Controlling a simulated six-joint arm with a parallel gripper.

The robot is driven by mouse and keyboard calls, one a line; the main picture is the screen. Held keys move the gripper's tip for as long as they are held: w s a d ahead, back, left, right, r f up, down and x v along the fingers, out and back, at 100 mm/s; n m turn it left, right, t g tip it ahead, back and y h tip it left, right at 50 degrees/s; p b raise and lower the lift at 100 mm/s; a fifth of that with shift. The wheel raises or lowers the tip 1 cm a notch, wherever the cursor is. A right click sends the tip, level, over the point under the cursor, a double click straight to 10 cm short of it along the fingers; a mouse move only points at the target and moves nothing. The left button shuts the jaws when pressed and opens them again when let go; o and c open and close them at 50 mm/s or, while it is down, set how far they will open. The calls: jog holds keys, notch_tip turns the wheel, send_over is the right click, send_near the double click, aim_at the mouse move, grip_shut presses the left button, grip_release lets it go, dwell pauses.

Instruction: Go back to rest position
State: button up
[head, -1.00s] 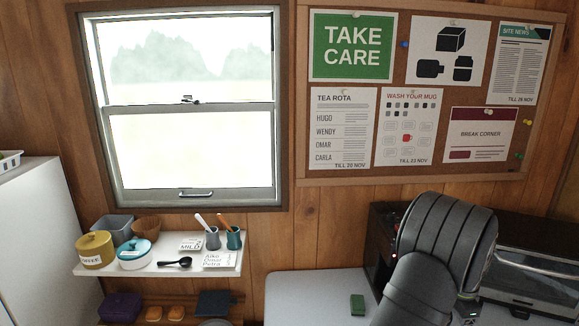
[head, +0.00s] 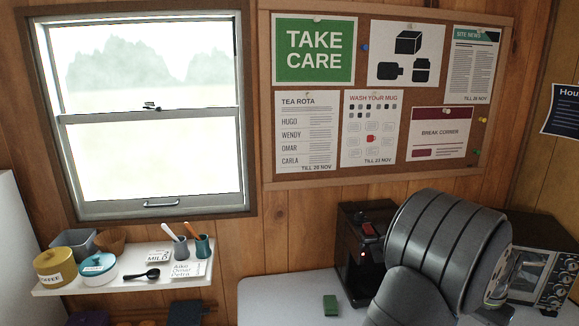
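My gripper is not in view. Only a dark ribbed part of my own arm shows at the lower right of the head view, in front of the counter and the machines. It hides part of the dark machine (head: 358,240) and of the oven-like appliance (head: 549,270) behind it. Whether my gripper holds anything cannot be seen.
A light counter (head: 275,300) carries a small green block (head: 330,305). A white wall shelf (head: 125,284) at the left holds a yellow coffee pot (head: 54,268), a white-and-teal pot (head: 98,270), a black spoon (head: 142,275) and two cups. A window (head: 150,120) and a noticeboard (head: 385,180) are above.

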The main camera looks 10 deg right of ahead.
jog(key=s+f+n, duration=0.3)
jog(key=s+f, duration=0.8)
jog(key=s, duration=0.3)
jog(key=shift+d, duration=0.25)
